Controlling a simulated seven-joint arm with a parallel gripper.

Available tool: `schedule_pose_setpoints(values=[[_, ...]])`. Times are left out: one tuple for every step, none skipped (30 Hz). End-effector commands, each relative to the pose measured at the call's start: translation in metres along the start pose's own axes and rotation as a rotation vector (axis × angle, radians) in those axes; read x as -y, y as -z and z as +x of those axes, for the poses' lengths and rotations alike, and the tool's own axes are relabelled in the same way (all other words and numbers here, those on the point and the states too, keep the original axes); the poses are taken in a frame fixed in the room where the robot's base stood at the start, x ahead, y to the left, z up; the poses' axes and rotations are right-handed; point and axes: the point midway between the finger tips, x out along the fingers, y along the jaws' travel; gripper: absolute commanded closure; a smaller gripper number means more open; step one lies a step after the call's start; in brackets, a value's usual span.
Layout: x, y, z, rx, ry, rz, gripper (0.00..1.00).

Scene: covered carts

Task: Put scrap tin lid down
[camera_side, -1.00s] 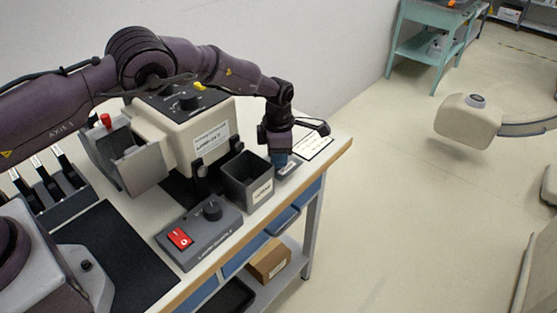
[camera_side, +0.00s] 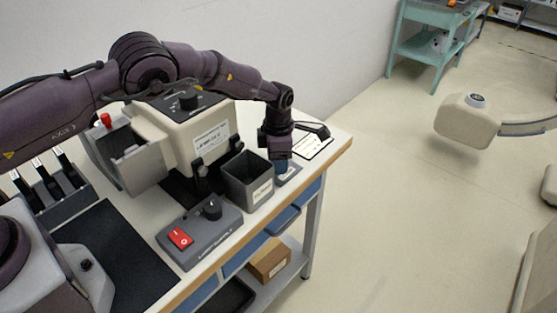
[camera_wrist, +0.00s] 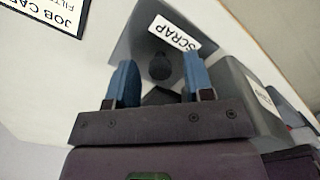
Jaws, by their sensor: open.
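The scrap tin lid is a flat dark grey plate with a white SCRAP label (camera_wrist: 175,33) and a round dark knob (camera_wrist: 160,66). In the side view the lid (camera_side: 291,174) lies at the bench's front right, beside the tin. My gripper (camera_side: 281,167) is over it, pointing down. In the wrist view its two blue fingertips (camera_wrist: 160,80) are apart, with the knob showing in the gap between them. Whether either finger touches the knob cannot be told. The open grey tin (camera_side: 235,183) stands left of the lid; its side also shows in the wrist view (camera_wrist: 240,90).
A job card (camera_side: 313,147) lies behind the lid. A control box with a red switch (camera_side: 180,238) stands left of the tin, and a cream machine (camera_side: 200,135) behind it. The bench's wooden front edge (camera_side: 335,162) is close to the lid.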

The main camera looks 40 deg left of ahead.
Motion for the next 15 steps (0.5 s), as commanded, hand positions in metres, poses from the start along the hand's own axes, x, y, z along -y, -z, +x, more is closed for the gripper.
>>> schedule_pose_setpoints(values=[[-0.001, -0.001, -0.009, 0.003, -0.003, 0.001, 0.53], [-0.001, -0.001, -0.014, 0.003, -0.003, 0.001, 0.53], [0.000, -0.001, -0.022, 0.003, -0.003, 0.000, 0.53], [0.000, -0.001, -0.029, 0.003, -0.003, 0.000, 0.53], [0.000, -0.001, -0.035, 0.004, -0.003, 0.000, 0.53], [-0.001, -0.001, -0.045, 0.004, -0.003, 0.000, 0.53], [0.000, -0.001, -0.051, 0.004, -0.002, 0.000, 0.53], [0.000, -0.001, -0.058, 0.004, -0.002, 0.001, 0.53], [0.000, -0.001, -0.067, 0.004, -0.003, 0.001, 0.53], [0.000, -0.001, -0.073, 0.003, -0.002, 0.001, 0.53], [0.000, -0.001, -0.079, 0.003, -0.002, 0.001, 0.53], [0.000, 0.000, -0.086, 0.003, -0.002, 0.000, 0.53], [0.000, 0.000, -0.091, 0.002, -0.002, 0.000, 0.53], [0.000, 0.000, -0.095, 0.002, -0.001, 0.001, 0.53], [0.000, -0.001, -0.100, 0.002, -0.002, 0.001, 0.53]])
